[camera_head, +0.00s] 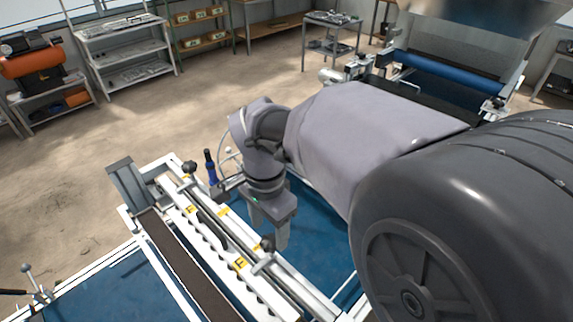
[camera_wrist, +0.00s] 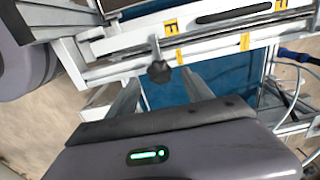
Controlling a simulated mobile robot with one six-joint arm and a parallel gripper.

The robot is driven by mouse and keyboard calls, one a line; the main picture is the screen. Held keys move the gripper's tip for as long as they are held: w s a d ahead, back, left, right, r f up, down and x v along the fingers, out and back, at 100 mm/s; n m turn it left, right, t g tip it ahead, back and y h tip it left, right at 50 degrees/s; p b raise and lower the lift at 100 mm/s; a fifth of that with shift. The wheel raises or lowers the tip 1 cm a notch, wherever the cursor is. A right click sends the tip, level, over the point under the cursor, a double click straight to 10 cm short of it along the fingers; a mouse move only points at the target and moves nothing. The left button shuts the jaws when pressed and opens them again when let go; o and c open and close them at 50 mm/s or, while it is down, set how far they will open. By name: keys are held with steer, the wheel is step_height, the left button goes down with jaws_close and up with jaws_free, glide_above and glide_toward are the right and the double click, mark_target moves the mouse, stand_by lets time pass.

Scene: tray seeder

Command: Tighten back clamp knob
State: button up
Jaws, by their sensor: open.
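A black clamp knob (camera_wrist: 159,71) sits on the side of the white seeder rail in the wrist view. It also shows in the head view (camera_head: 267,243), close to my gripper. A second black knob (camera_head: 190,167) stands at the far end of the rail; I cannot tell which one the task calls back. My gripper (camera_head: 268,234) points down beside the rail with its fingers apart and empty. In the wrist view the fingers (camera_wrist: 161,80) lie to either side of the nearer knob, which appears just beyond their tips. Depth between them is unclear.
The white rail (camera_head: 225,230) carries yellow F labels. A blue-handled tool (camera_head: 210,167) and a thin hose stand near its far end. Blue panels (camera_head: 315,215) lie beyond the rail. Shelves (camera_head: 128,55) and open floor (camera_head: 150,115) are at the back left.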

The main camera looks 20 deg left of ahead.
step_height(320, 180, up, 14)
steer(key=p, duration=0.3)
steer(key=shift+r+p, duration=0.25)
steer(key=shift+p, duration=0.1)
steer(key=s+d+f+t+y+b, duration=0.1)
steer(key=s+d+f+t+b, duration=0.2)
steer(key=d+f+b, duration=0.6)
steer(key=s+d+f+n+t+y+b, duration=0.1)
steer(key=s+d+f+b, duration=0.5)
steer(key=d, duration=1)
step_height(320, 180, down, 4)
steer(key=t+b, duration=0.1)
steer(key=b, duration=0.1)
steer(key=shift+s+d+t+b, duration=0.2)
steer(key=shift+d+t+b, duration=0.1)
steer(key=shift+t+b, duration=0.1)
